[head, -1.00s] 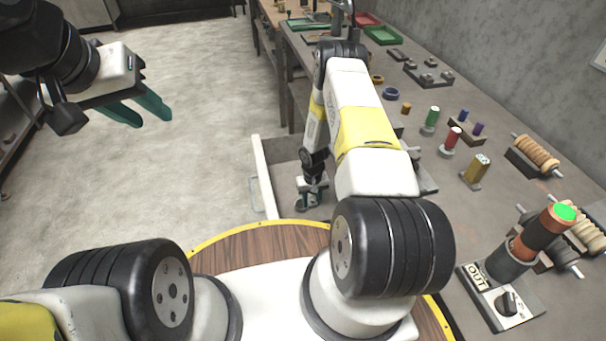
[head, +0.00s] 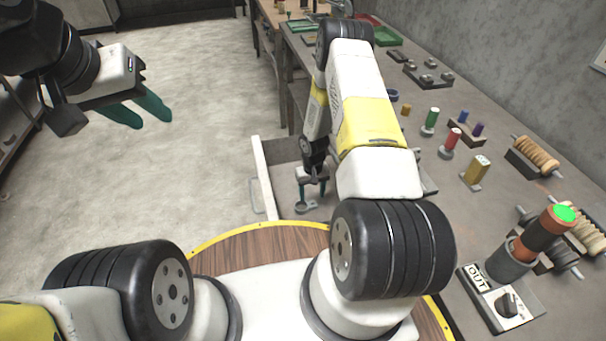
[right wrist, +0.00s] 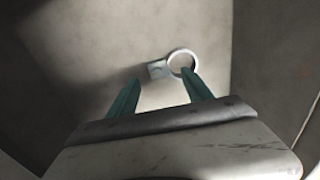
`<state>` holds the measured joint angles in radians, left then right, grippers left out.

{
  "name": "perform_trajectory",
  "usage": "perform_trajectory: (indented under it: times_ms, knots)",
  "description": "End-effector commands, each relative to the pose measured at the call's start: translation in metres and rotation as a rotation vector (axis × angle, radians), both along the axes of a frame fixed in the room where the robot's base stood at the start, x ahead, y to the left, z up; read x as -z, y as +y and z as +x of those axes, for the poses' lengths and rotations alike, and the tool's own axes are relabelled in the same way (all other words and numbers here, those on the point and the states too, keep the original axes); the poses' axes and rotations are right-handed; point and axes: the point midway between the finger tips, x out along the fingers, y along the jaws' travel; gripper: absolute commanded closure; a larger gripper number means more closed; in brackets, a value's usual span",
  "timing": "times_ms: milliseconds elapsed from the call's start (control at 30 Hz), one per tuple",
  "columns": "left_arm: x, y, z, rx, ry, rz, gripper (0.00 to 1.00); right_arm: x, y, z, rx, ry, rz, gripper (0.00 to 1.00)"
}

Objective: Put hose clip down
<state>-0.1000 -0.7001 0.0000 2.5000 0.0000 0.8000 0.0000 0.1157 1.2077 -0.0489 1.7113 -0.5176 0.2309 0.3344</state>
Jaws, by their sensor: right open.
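The hose clip (right wrist: 157,70), a grey ring with a small block at one side, lies on the floor of an open drawer (head: 264,175). It also shows small in the head view (head: 304,207). My right gripper (right wrist: 161,77) is open above the clip, its teal fingertips apart. The right fingertip overlaps the ring's lower edge in the wrist view; I cannot tell whether they touch. My right gripper (head: 311,194) also shows in the head view, inside the drawer. My left gripper (head: 153,117) is raised over the floor at the left, empty, its fingers apart.
The drawer's walls stand close around my right gripper. The long workbench (head: 440,210) to the right holds coloured spools, a coil rack (head: 535,157) and a stacked lamp (head: 543,235) lit green on top. The floor (head: 190,160) at left is clear.

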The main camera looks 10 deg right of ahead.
Motion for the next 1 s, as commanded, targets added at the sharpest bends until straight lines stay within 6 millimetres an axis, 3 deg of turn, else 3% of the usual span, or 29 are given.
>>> perform_trajectory:
  times_ms: [100,467,567,667,767,1000]
  knots:
    - [0.000,0.000,0.000,0.000,0.000,0.000,0.64,-0.028,0.000,0.001,0.000,-0.003,0.000,0.41]
    - [0.000,0.000,0.000,0.000,0.000,0.000,0.64,-0.074,0.000,0.002,0.001,-0.005,-0.001,0.41]
    - [0.000,0.000,0.000,0.000,0.000,0.000,0.64,-0.102,-0.002,0.009,0.006,-0.027,-0.004,0.41]
    - [0.000,0.000,0.000,0.000,0.000,0.000,0.64,-0.154,-0.003,0.017,0.013,-0.068,-0.007,0.41]
    - [0.000,0.000,0.000,0.000,0.000,0.000,0.64,-0.218,-0.003,0.019,0.022,-0.115,-0.009,0.41]
    - [0.000,0.000,0.000,0.000,0.000,0.000,0.64,-0.361,0.005,-0.013,0.037,-0.230,0.012,0.41]
